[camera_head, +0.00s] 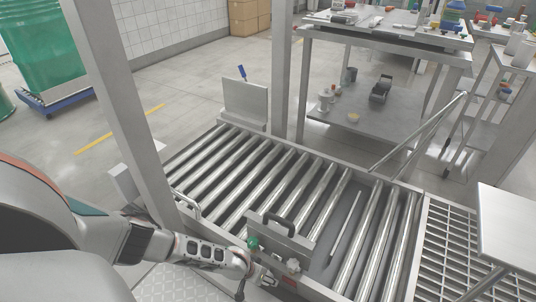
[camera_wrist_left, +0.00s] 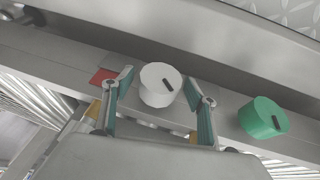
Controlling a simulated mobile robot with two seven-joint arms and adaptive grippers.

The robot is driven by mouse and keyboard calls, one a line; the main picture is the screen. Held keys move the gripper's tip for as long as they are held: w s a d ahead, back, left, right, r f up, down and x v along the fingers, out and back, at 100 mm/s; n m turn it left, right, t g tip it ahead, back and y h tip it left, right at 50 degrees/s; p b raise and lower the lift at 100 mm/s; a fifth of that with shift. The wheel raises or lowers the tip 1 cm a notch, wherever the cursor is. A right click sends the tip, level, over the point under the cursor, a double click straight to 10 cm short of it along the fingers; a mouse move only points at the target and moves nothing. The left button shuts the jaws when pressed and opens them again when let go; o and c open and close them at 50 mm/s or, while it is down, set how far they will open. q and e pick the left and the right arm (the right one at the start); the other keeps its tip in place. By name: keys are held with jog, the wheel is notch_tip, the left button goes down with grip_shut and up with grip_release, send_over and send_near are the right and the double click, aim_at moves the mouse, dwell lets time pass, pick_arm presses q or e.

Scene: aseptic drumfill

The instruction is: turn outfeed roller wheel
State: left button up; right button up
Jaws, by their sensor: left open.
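A white round knob (camera_wrist_left: 160,84) with a dark mark sits on the grey roller conveyor frame. In the head view the white knob (camera_head: 293,264) is at the front rail. A green knob (camera_wrist_left: 263,117) with a dark mark is to its right in the wrist view; it also shows in the head view (camera_head: 253,243). Neither knob bears a readable name. My left gripper (camera_wrist_left: 157,78) is open, with one finger on either side of the white knob and visible gaps. In the head view this gripper (camera_head: 266,272) is partly hidden at the front rail. My right gripper is not in view.
The conveyor rollers (camera_head: 230,170) are bare. A red patch (camera_wrist_left: 103,76) is left of the white knob. Steel posts (camera_head: 281,70) rise around the conveyor, and a grating (camera_head: 450,250) lies to the right.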

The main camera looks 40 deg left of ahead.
pick_arm(q)
jog(key=shift+f, duration=0.3)
jog(key=shift+w+r, duration=0.15)
jog(key=shift+w, duration=0.1)
jog(key=c, duration=1.1)
